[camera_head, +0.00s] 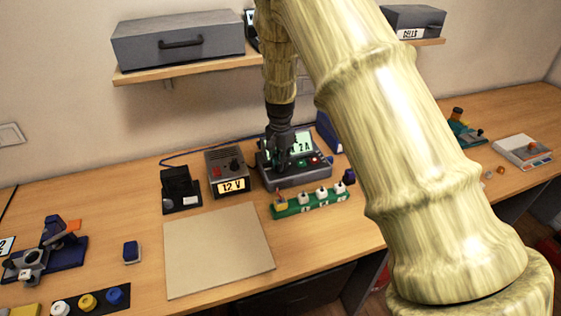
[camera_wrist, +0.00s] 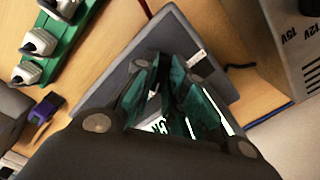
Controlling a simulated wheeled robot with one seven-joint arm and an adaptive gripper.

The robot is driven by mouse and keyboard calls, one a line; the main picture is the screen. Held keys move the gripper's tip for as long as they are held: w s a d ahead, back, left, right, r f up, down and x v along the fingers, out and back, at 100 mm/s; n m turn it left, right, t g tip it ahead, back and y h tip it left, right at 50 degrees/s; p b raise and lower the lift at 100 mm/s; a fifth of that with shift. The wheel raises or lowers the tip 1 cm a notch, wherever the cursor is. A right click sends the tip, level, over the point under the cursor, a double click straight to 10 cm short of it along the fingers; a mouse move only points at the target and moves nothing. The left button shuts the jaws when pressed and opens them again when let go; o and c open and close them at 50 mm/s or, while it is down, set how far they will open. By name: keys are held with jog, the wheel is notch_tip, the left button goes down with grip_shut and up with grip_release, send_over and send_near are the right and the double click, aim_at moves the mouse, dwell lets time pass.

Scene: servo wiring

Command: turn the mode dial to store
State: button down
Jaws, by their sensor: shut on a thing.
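The charger (camera_head: 295,180) is a dark grey box with a sloped panel on the middle of the bench, with a lit screen reading "2 A" (camera_head: 302,146). A green and a red button sit on its panel. My gripper (camera_head: 281,166) reaches down to the left part of this panel, its fingers closed on the mode dial, which they hide. The dial's setting cannot be read. In the wrist view the gripper's teal fingers (camera_wrist: 172,100) are over the charger's grey casing (camera_wrist: 178,32), with part of a lit screen showing between them.
A 12 V power supply (camera_head: 229,173) stands close at left, a black holder (camera_head: 180,188) beyond it. A green strip with white plugs (camera_head: 311,200) lies in front. A bare tan mat (camera_head: 218,250) lies front left. My arm hides part of the right side.

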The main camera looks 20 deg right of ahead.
jog(key=shift+w+d+r, duration=0.1)
jog(key=shift+w+r, duration=0.05)
dwell(0.3)
jog(key=c, duration=1.5)
grip_release()
jog(key=shift+o, duration=0.2)
notch_tip(320, 180, up, 12)
